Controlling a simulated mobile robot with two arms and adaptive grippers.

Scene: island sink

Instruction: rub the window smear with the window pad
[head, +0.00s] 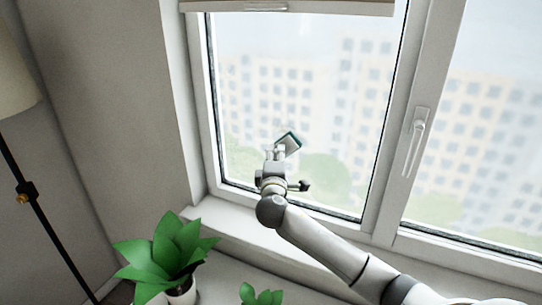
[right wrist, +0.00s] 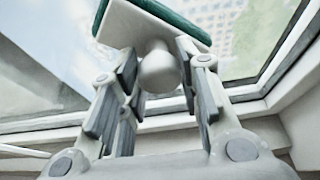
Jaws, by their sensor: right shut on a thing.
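The window pad (head: 289,144) is a small grey-white block with a dark green face. It is in front of the left window pane (head: 300,75), tilted; I cannot tell whether it touches the glass. My right gripper (head: 274,155) is shut on the pad's round knob (right wrist: 158,68). In the right wrist view the pad (right wrist: 150,22) is above the fingers, its green edge toward the window. I cannot clearly make out the smear against the pale, hazy view outside. My left gripper is not in view.
A window frame post with a handle (head: 416,140) stands right of the pane. A pale sill (head: 245,225) runs below. Green potted plants (head: 168,252) stand at the lower left, near my right arm. A floor lamp (head: 22,190) is at the far left. A blind (head: 290,6) hangs on top.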

